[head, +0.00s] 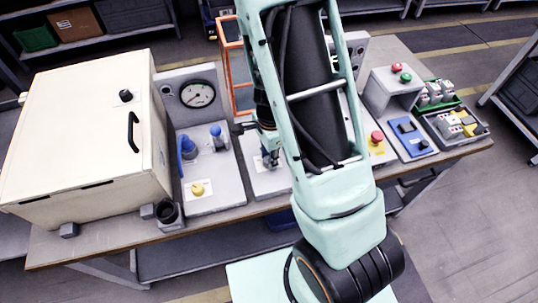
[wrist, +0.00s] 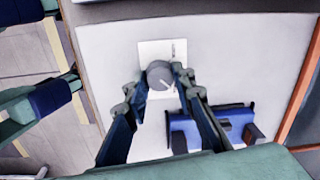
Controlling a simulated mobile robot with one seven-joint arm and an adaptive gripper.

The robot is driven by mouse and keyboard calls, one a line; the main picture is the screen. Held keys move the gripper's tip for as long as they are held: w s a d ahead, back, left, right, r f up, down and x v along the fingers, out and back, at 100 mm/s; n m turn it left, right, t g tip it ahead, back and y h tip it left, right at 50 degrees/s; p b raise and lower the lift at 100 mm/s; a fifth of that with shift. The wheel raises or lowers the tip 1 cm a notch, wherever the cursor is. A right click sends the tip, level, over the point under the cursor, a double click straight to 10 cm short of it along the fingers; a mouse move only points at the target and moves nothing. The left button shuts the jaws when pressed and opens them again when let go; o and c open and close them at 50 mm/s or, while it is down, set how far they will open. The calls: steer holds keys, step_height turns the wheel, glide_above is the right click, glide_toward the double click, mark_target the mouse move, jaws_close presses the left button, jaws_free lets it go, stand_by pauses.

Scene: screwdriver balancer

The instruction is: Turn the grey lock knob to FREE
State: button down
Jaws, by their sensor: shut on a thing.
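The grey lock knob (wrist: 158,73) sits on a white label plate (wrist: 148,49) on a pale grey panel. A light pointer line on the knob slants to the lower right in the wrist view. The small marks on the label are too blurred to read. My gripper (wrist: 161,80) is shut on the knob, with one finger on its left and one on its right. In the head view my gripper (head: 268,155) reaches down to the panel in the middle of the bench, and the knob is mostly hidden by it.
A blue fixture (wrist: 192,130) stands close to my right finger in the wrist view. In the head view, a panel with a gauge (head: 198,94) and a yellow knob (head: 198,189) is left of my arm. A red button (head: 377,137) is to its right.

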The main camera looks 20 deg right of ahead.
stand_by(0.4)
steer(key=c, duration=1.6)
jaws_free()
steer(key=r, duration=1.2)
steer(key=shift+s, duration=0.25)
